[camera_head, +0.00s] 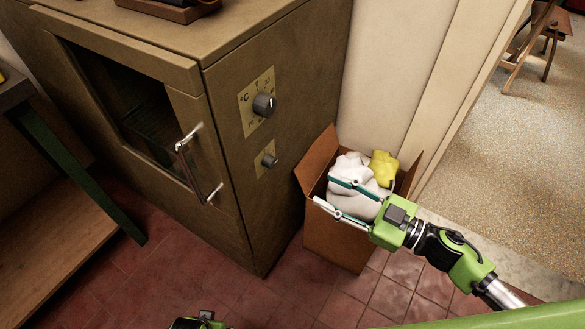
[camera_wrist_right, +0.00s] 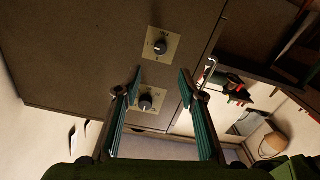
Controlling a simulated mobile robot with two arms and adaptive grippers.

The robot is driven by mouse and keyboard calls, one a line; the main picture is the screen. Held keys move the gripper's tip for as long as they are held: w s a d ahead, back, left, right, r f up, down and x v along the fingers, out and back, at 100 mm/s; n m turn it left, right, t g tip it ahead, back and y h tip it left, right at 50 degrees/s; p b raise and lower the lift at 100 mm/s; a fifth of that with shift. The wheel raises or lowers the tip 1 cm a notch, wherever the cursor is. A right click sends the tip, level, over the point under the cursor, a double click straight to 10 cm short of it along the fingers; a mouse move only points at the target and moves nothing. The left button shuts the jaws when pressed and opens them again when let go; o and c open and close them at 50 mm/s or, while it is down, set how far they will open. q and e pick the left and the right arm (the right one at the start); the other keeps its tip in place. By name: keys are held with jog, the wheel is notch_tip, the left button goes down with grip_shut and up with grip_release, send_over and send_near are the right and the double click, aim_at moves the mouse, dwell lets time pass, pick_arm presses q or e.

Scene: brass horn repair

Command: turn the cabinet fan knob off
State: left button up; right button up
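The cabinet (camera_head: 235,170) is a brown metal oven-like box with two dark knobs on its side panel. The lower, smaller knob on a small plate (camera_head: 269,160) appears to be the fan knob; it also shows near the top of the wrist view (camera_wrist_right: 160,47). The larger knob on the °C dial (camera_head: 264,104) sits above it and shows between my fingers in the wrist view (camera_wrist_right: 146,102). My right gripper (camera_head: 322,189) is open and empty, in front of the panel and to the right of the knobs, apart from both. Of my left gripper only a green part (camera_head: 197,322) shows at the bottom edge; its fingers are hidden.
A cardboard box (camera_head: 336,239) with white and yellow cloths stands on the red tile floor beside the cabinet, below my right gripper. The cabinet door handle (camera_head: 198,165) juts out left of the knobs. A green-legged bench (camera_head: 83,165) stands at the left.

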aim_at(274, 164)
jog(key=x, duration=1.3)
jog(key=shift+w+a+r, duration=0.1)
jog(key=shift+w+a, duration=0.1)
jog(key=shift+a, duration=0.2)
grip_shut()
